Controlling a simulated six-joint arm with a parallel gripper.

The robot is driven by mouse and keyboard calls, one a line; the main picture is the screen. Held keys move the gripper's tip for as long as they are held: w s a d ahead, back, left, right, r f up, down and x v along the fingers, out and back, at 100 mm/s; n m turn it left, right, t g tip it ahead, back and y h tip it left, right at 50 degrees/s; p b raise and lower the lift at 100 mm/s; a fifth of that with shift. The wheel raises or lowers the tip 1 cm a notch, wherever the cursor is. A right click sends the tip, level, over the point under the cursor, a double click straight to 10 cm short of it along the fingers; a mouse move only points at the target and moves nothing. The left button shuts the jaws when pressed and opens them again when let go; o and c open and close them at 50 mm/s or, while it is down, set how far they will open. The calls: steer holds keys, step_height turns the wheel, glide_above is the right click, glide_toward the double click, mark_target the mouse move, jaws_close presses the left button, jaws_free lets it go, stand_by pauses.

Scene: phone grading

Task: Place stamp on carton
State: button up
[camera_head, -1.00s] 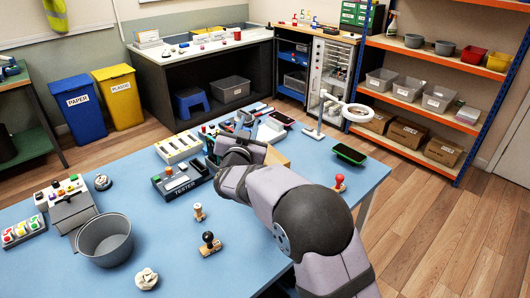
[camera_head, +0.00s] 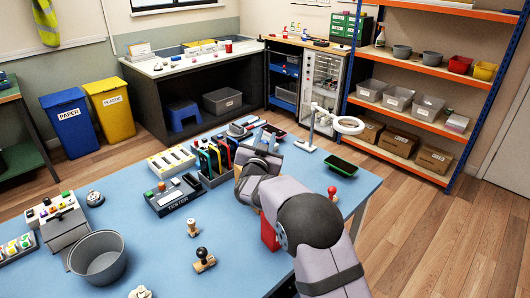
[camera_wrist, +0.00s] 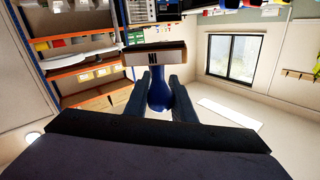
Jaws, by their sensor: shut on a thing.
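My gripper (camera_head: 268,140) is at the far side of the blue table (camera_head: 145,235), partly hidden by my own arm. In the wrist view my gripper (camera_wrist: 160,92) is shut on the handle of a stamp. That stamp has a rounded blue handle (camera_wrist: 159,97) and a pale, wood-coloured block (camera_wrist: 154,57) with dark marks. In the head view I cannot make the held stamp out clearly. No carton on the table shows clearly now; my arm covers part of that area.
A wooden-handled stamp (camera_head: 192,228), a black-handled stamp (camera_head: 204,260) and a red-handled stamp (camera_head: 332,193) stand on the table. A tester (camera_head: 176,195), a grey bin (camera_head: 97,257), a green-topped pad (camera_head: 342,166) and a ring lamp (camera_head: 348,125) surround the work area. A red object (camera_head: 269,234) shows beside my arm.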

steer(key=shift+f, duration=2.35)
steer(key=shift+f, duration=0.1)
steer(key=shift+f, duration=0.1)
steer(key=o, duration=1.1)
steer(key=shift+c, duration=0.2)
steer(key=shift+r+p, duration=0.3)
steer(key=shift+p, duration=0.05)
steer(key=shift+s+a+f, duration=0.1)
steer(key=shift+s+a, duration=0.05)
steer(key=shift+s, duration=0.4)
steer(key=s+a+b, duration=0.1)
steer(key=s+b, duration=0.1)
steer(key=s, duration=0.8)
steer(key=shift+s+a+b, duration=0.3)
steer(key=shift+s, duration=0.1)
